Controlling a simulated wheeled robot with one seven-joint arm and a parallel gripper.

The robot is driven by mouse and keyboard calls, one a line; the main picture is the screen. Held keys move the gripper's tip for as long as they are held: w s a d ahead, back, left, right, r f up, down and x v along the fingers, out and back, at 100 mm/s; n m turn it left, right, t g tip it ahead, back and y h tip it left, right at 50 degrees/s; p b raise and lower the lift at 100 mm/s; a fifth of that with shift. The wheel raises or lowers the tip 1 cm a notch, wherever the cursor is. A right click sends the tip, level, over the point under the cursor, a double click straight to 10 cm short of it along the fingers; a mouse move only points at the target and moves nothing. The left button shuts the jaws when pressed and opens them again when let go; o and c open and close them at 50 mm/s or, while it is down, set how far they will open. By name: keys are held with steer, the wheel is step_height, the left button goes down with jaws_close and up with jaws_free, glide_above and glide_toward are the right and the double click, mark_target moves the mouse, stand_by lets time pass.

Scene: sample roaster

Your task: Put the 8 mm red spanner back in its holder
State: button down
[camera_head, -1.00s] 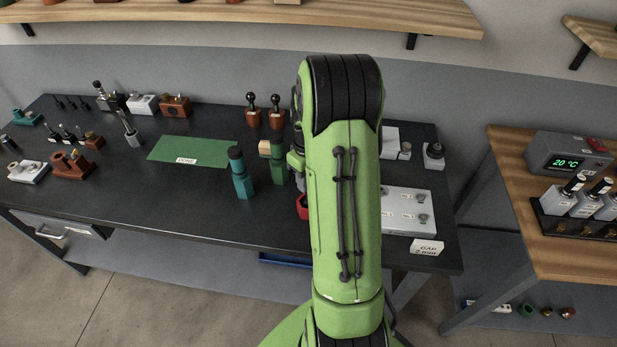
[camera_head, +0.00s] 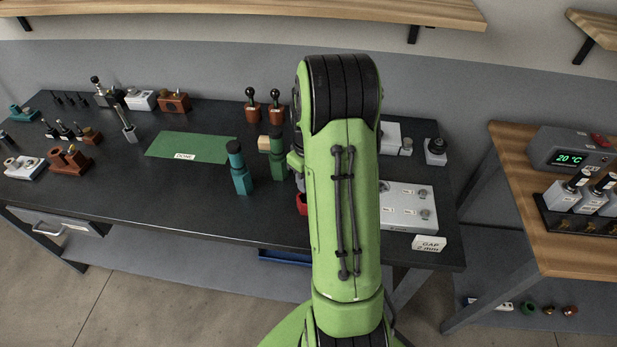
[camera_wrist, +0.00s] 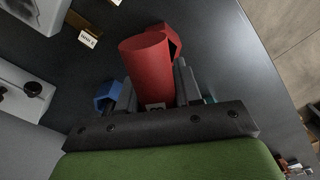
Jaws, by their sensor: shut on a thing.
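The red spanner (camera_wrist: 147,65) has a thick round red handle and fills the middle of the wrist view. A dark marking shows low on it, too small to read. My gripper (camera_wrist: 156,88) is shut on it, one grey finger on each side. A red angular piece (camera_wrist: 173,42) shows just behind the handle; I cannot tell whether it is part of the spanner. In the head view a small red piece (camera_head: 301,204) shows at the left edge of my green arm, which hides my gripper there. I cannot make out the spanner's holder.
Teal (camera_head: 240,170) and green (camera_head: 277,157) upright pieces stand left of my arm on the dark bench. A blue angular piece (camera_wrist: 107,96) is beside my gripper in the wrist view. A grey plate (camera_head: 408,190) lies right of my arm.

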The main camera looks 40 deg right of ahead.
steer(key=shift+f+b, duration=0.3)
steer(key=shift+f, duration=0.15)
steer(key=c, duration=0.7)
jaws_free()
steer(key=shift+r, duration=0.1)
step_height(320, 180, up, 16)
steer(key=p, duration=0.3)
steer(key=s+a+r+t, duration=0.1)
steer(key=s+a+r, duration=0.25)
steer(key=a, duration=0.45)
steer(key=s+a+r+t, duration=0.2)
steer(key=s+a+r, duration=0.15)
steer(key=a, duration=0.45)
steer(key=s+a+t, duration=0.1)
steer(key=s+a, duration=0.1)
steer(key=s+a+f, duration=0.1)
steer(key=s+a, duration=0.1)
steer(key=s, duration=0.1)
steer(key=s+a+t, duration=0.1)
steer(key=s+a, duration=0.2)
steer(key=shift+s+a+f+t, duration=0.1)
steer(key=shift+s+f+t, duration=0.1)
steer(key=shift+f+t, duration=0.1)
